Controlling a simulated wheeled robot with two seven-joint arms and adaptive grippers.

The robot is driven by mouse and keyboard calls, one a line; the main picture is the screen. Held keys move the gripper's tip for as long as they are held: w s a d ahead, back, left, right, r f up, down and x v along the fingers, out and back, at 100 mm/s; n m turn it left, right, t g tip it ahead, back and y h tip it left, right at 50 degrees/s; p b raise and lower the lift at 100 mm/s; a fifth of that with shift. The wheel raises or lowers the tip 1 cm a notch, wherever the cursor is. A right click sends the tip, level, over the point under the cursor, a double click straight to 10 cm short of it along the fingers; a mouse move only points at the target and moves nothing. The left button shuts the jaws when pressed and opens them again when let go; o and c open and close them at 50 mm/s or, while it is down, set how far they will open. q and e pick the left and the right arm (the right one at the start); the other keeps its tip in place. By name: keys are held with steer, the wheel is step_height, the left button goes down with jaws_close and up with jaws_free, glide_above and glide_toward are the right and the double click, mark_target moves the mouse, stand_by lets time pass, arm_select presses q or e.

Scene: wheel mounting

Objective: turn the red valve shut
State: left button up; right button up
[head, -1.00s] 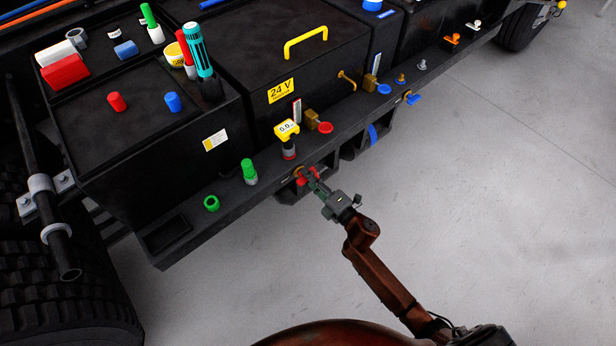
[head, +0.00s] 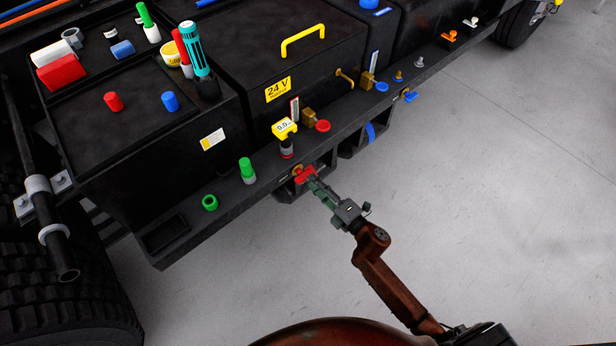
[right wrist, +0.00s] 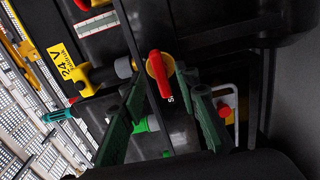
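The red valve (head: 304,175) sits on the front face of the black rail, below the yellow gauge. In the right wrist view, its red lever (right wrist: 160,74) turns about an orange-yellow hub, with a white letter just beyond the lever's lower end. My right gripper (head: 313,184) is right in front of the valve. In the right wrist view, its green fingers (right wrist: 164,88) are spread, one on each side of the lever, with gaps showing on both sides. I cannot tell how deep the lever lies between them. My left gripper is not in view.
Above the valve stand a yellow gauge (head: 284,129) and another red-topped brass valve (head: 321,125). Green fittings (head: 247,170) stand on the rail to the left. A blue valve (head: 410,96) is further right. The grey floor (head: 480,200) in front is clear.

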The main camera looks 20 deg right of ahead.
steer(key=v, duration=0.7)
steer(key=shift+s, duration=0.15)
steer(key=shift+d, duration=0.1)
